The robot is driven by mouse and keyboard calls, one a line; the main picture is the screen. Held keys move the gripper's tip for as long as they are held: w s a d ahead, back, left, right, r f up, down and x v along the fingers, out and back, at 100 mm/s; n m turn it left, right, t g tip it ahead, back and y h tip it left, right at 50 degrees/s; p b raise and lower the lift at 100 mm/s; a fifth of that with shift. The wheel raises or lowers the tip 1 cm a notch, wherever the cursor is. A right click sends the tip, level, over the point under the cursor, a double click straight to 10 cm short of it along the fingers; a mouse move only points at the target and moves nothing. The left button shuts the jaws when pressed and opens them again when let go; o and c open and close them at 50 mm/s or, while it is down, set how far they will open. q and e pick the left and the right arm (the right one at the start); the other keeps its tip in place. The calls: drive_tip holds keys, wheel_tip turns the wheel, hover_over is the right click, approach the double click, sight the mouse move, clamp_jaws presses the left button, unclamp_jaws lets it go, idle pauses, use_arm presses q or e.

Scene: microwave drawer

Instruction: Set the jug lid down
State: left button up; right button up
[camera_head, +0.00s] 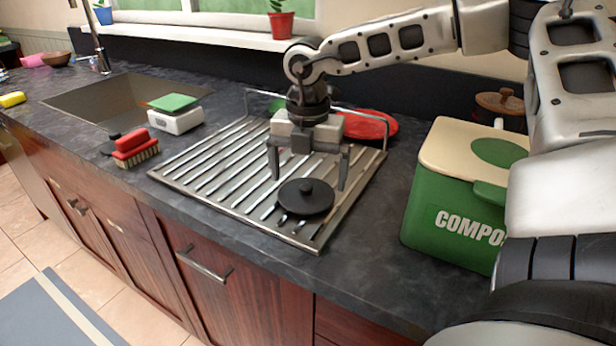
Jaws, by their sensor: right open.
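The jug lid (306,197) is a round, dark disc with a small knob on top. It lies on the slatted metal drying rack (215,165), near the rack's front right part. My right gripper (308,180) points down over the rack, its two fingers spread apart with nothing between them. The fingers appear above and just behind the lid; I cannot tell whether they touch it. My left gripper is not in view.
A green and cream compost bin (455,190) stands right of the rack. A red item (370,125) lies at the rack's back. Left are a red brush (134,148), a white box with a green sponge (175,115), and the sink (120,98). Cabinets with handles are below the counter.

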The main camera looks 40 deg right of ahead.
wheel_tip(320, 180, up, 10)
drive_tip(key=shift+r, duration=0.25)
idle(0.6)
